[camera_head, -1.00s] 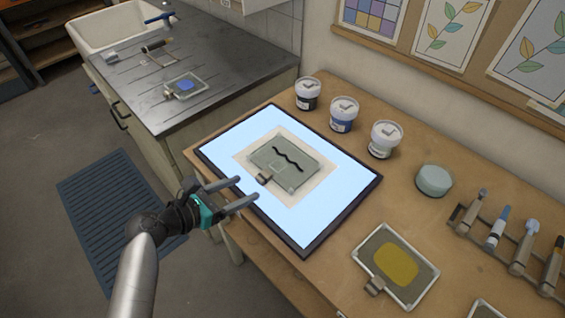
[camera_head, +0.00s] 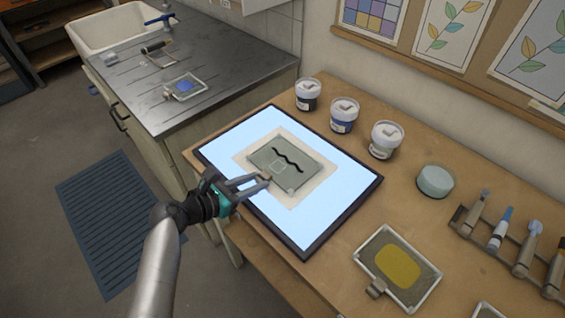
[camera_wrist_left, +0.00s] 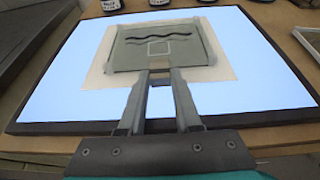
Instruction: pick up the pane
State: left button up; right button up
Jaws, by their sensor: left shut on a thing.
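The pane (camera_head: 301,175) is a grey-green rectangle with a black wavy line and a small pale outlined square. It lies on a beige sheet (camera_head: 246,152) on the lit panel (camera_head: 305,226). It also shows in the left wrist view (camera_wrist_left: 190,55), straight ahead of the fingers. My left gripper (camera_head: 264,181) is shut on the small tab at the pane's near edge; in the left wrist view its fingertips (camera_wrist_left: 160,75) meet there. The fingers hide most of the tab. The pane appears flat, and I cannot tell any lift. My right gripper is not in view.
Three lidded jars (camera_head: 342,115) stand behind the panel, with a round pale pot (camera_head: 435,181) to their right. A framed yellow-patch pane (camera_head: 418,281) lies at the front right, near a rack of tools (camera_head: 497,232). A sink counter (camera_head: 215,92) stands at the left.

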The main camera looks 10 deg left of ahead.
pick_arm(q)
grip_shut()
jog(key=shift+r, duration=0.1)
notch_tip(320, 180, up, 20)
jog(key=p, duration=0.7)
